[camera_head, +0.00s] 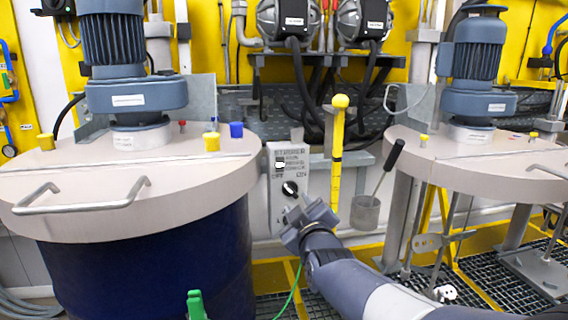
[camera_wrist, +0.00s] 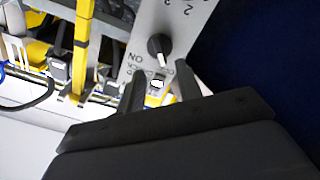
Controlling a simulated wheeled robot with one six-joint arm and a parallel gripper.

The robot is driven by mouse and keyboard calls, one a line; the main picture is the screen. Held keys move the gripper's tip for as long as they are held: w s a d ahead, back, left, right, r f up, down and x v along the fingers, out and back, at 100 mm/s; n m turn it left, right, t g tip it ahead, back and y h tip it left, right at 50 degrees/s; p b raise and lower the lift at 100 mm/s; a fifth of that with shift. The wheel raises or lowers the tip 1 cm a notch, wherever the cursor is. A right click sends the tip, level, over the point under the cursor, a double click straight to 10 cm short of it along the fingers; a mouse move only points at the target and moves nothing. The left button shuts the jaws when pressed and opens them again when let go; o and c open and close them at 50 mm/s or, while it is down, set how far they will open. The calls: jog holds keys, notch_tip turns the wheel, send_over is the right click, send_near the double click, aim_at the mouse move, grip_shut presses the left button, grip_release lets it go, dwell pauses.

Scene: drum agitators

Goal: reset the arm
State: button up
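My gripper (camera_head: 298,212) is in front of the lower part of a grey control panel (camera_head: 282,160) between two drums. In the wrist view my gripper (camera_wrist: 163,85) shows two dark fingers standing apart, with nothing held between them. A black rotary knob with a white mark (camera_head: 290,188) is just above the gripper; a black knob also shows in the wrist view (camera_wrist: 160,46), beyond the fingertips. A small dark and white part (camera_wrist: 157,83) of the panel shows between the fingers. The gripper hides the panel's lower part in the head view.
A dark blue drum with a beige lid (camera_head: 130,180) stands at left; another lidded drum (camera_head: 485,160) stands at right. A yellow dipstick with a ball top (camera_head: 337,150) and a grey cup with a handle (camera_head: 366,213) hang right of the panel. A green cable runs below the gripper.

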aim_at(293, 191)
jog(key=w, duration=0.2)
jog(key=w+a, duration=0.1)
jog(key=w, duration=0.2)
jog(key=shift+w, duration=0.35)
jog(key=shift+r+m+p, duration=0.1)
jog(key=shift+m+p, duration=0.55)
jog(key=shift+m, duration=0.05)
jog(key=m+p, duration=0.2)
jog(key=m, duration=0.1)
jog(key=shift+s, duration=0.1)
jog(key=m+p, duration=0.3)
jog(key=shift+r+m, duration=0.1)
jog(key=shift+m, duration=0.2)
jog(key=shift+d+m+p, duration=0.1)
jog(key=shift+m+p, duration=0.5)
jog(key=shift+p, duration=0.15)
